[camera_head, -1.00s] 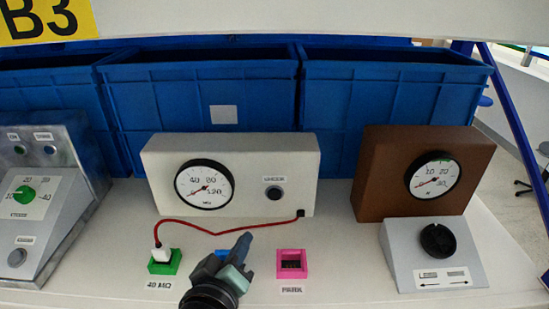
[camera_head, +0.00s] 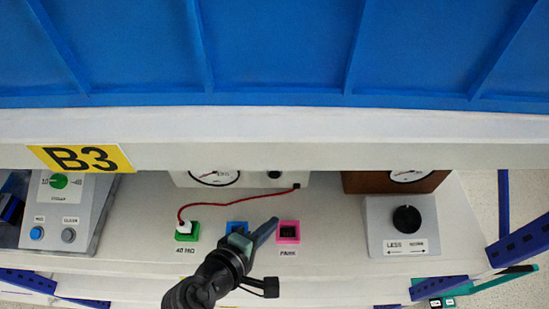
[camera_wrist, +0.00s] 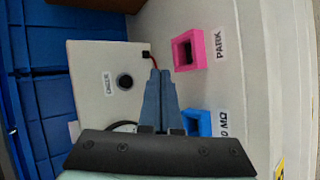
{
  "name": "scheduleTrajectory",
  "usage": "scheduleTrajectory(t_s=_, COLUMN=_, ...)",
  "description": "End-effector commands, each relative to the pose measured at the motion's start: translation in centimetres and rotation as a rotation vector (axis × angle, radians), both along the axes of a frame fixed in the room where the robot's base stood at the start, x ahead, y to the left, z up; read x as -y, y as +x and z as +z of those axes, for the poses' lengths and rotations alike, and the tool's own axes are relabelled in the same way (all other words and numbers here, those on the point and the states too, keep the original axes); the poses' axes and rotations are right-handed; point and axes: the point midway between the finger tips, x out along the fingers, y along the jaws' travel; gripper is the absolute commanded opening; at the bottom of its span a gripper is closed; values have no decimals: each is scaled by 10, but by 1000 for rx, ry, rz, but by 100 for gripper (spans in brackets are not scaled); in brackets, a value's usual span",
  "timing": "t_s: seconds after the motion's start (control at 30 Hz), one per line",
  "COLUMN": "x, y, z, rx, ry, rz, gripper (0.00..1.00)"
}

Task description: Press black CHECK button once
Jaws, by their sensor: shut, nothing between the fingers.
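The black round CHECK button (camera_wrist: 124,81) is on the front of a white gauge box (camera_wrist: 90,65), beside a small label, in the wrist view. In the head view the button (camera_head: 275,174) shows just below the shelf edge, which hides the box's top. My gripper (camera_head: 274,222) is shut and empty, in front of the box, its tips pictured between the blue and pink sockets. In the wrist view the shut fingers (camera_wrist: 160,72) point toward the box's edge, to the right of the button, and appear apart from it.
A red cable (camera_head: 235,204) runs from the box's corner to a plug in the green socket (camera_head: 187,237). A blue socket (camera_head: 237,228) and a pink PARK socket (camera_head: 288,238) are alongside. A grey knob panel (camera_head: 402,222) stands right. The shelf board (camera_head: 300,150) overhangs.

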Motion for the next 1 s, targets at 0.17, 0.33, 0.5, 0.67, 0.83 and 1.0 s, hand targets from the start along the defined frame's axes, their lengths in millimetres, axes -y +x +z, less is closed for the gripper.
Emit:
scheduleTrajectory(t_s=0.17, x=1, y=-2, z=0, rx=-8, ry=-11, rz=0, gripper=0)
scheduleTrajectory(t_s=0.33, x=1, y=-2, z=0, rx=-7, ry=-10, rz=0, gripper=0)
scheduleTrajectory(t_s=0.5, x=1, y=3, z=-1, rx=-5, ry=-8, rz=-1, gripper=0)
scheduleTrajectory(t_s=0.67, x=1, y=20, z=-2, rx=-3, ry=-6, rz=-3, gripper=0)
scheduleTrajectory(t_s=0.83, x=1, y=45, z=-3, rx=-4, ry=-5, rz=-4, gripper=0)
scheduleTrajectory(t_s=1.0, x=2, y=67, z=-1, rx=-6, ry=-6, rz=-3, gripper=0)
